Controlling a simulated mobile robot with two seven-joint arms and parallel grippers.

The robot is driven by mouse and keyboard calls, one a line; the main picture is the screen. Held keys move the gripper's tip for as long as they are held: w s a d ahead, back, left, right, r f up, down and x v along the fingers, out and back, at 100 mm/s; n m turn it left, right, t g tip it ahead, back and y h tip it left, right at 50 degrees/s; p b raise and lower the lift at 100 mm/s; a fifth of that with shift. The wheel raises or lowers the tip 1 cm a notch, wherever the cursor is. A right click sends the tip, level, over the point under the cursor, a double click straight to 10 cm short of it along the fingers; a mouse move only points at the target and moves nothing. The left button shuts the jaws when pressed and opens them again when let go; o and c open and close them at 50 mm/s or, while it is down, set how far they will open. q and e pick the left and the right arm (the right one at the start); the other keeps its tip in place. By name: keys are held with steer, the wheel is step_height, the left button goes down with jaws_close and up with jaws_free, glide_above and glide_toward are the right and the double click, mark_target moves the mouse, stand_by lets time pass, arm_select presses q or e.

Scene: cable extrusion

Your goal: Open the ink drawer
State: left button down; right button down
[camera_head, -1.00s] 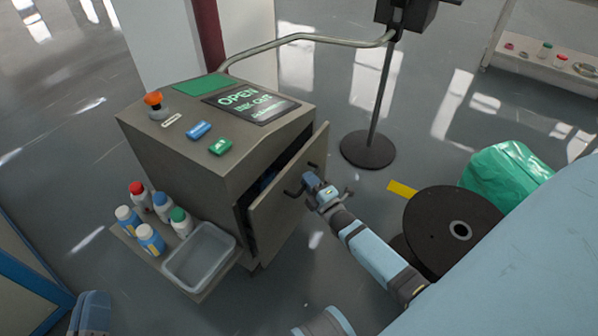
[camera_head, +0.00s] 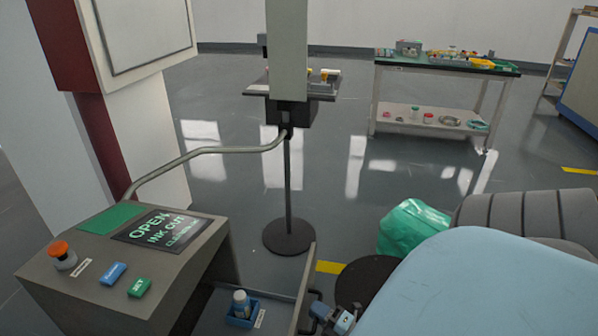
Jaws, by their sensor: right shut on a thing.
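The grey printer cabinet (camera_head: 95,270) stands at the lower left, with a dark screen (camera_head: 160,229) reading "OPEN" on its sloped top. Its ink drawer is pulled out to the right, and the drawer front (camera_head: 304,285) stands apart from the cabinet body. My left gripper is out of view.
An orange knob (camera_head: 62,253) and blue (camera_head: 113,273) and green (camera_head: 139,287) buttons are on the cabinet top. A bent pipe (camera_head: 210,153) runs to a stand with a round base (camera_head: 289,237). A green bag (camera_head: 412,226) and dark reel (camera_head: 365,280) lie right. A workbench (camera_head: 440,66) stands behind.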

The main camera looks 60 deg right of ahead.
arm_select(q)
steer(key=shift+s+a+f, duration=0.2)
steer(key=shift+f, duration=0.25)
arm_select(e)
steer(key=shift+s+d, duration=0.35)
steer(key=shift+s, duration=0.5)
steer(key=c, duration=1.1)
jaws_free()
steer(key=shift+c, duration=0.2)
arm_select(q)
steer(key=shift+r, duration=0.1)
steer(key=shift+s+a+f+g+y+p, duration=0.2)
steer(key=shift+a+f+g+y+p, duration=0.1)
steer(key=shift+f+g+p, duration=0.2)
arm_select(e)
steer(key=s+f, duration=0.2)
steer(key=s, duration=1.1)
steer(key=shift+s+f, duration=0.2)
steer(key=shift+s, duration=0.15)
